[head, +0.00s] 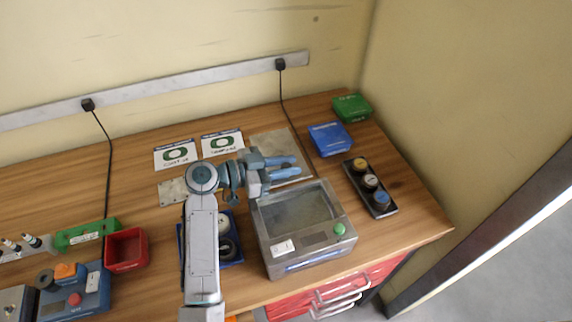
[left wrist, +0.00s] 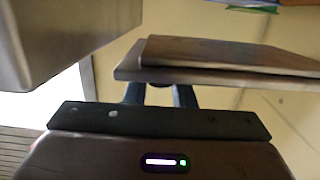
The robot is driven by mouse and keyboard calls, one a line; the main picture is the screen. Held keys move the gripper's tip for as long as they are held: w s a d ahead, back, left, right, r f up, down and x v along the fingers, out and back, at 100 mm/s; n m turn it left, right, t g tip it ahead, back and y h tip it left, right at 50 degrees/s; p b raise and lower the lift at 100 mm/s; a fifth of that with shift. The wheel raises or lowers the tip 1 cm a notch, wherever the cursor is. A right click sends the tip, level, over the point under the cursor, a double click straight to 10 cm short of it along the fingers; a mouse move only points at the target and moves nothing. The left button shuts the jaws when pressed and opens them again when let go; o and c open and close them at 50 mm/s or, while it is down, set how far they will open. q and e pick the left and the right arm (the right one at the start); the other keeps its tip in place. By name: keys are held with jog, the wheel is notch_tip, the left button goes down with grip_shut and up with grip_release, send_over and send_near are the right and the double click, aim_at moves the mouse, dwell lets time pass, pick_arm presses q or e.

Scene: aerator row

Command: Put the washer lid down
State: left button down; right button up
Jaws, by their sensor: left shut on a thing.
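The washer (head: 338,258) is a grey box with a dark windowed top and a green button, at the front middle of the table. Its lid (head: 268,143) is a flat grey metal plate that shows behind the box's back edge and looks raised. My left gripper (head: 294,167) reaches over the back of the washer, its blue fingers in front of the lid. In the left wrist view the fingers (left wrist: 160,95) meet the near edge of a slab, which looks like the lid (left wrist: 230,55); the gripped spot is hidden. My right gripper is out of view.
Right of the washer are a blue box (head: 331,139), a green box (head: 352,107) and a dark tray (head: 384,206) with round pieces. My arm partly covers a blue tray (head: 236,262). A red bin (head: 126,250) stands left. Two printed cards lie at the back.

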pick_arm(q)
jog(key=shift+f, duration=0.3)
jog(key=c, duration=1.2)
grip_release()
jog(key=shift+c, duration=0.2)
jog(key=shift+r+p, duration=0.35)
jog(key=shift+r, duration=0.2)
jog(key=shift+r+p, duration=0.4)
jog(key=shift+p, duration=0.1)
jog(key=b+v, duration=0.2)
jog(key=v, duration=1)
jog(key=shift+f, duration=0.35)
